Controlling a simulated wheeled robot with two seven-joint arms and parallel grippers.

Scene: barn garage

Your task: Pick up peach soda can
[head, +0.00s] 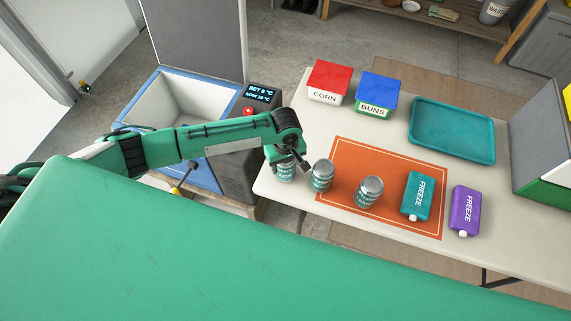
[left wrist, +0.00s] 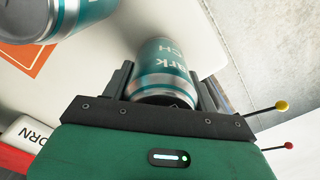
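A teal and silver can (head: 286,172) stands on the white table near its left edge, partly hidden by my left gripper (head: 292,158). In the left wrist view this can (left wrist: 165,68) sits between the two fingers of my left gripper (left wrist: 165,85); its visible lettering ends in "ark" and "CH". The fingers are spread on either side of it, with narrow gaps seeming to show. A second can (head: 322,176) stands just to the right, and a third can (head: 368,192) stands on the orange mat (head: 345,153). My right gripper is not in view.
Teal (head: 417,196) and purple (head: 466,210) freeze packs lie at the right. Corn (head: 328,82) and buns (head: 378,94) boxes and a teal tray (head: 452,130) are farther back. An open cooler (head: 190,108) stands left of the table.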

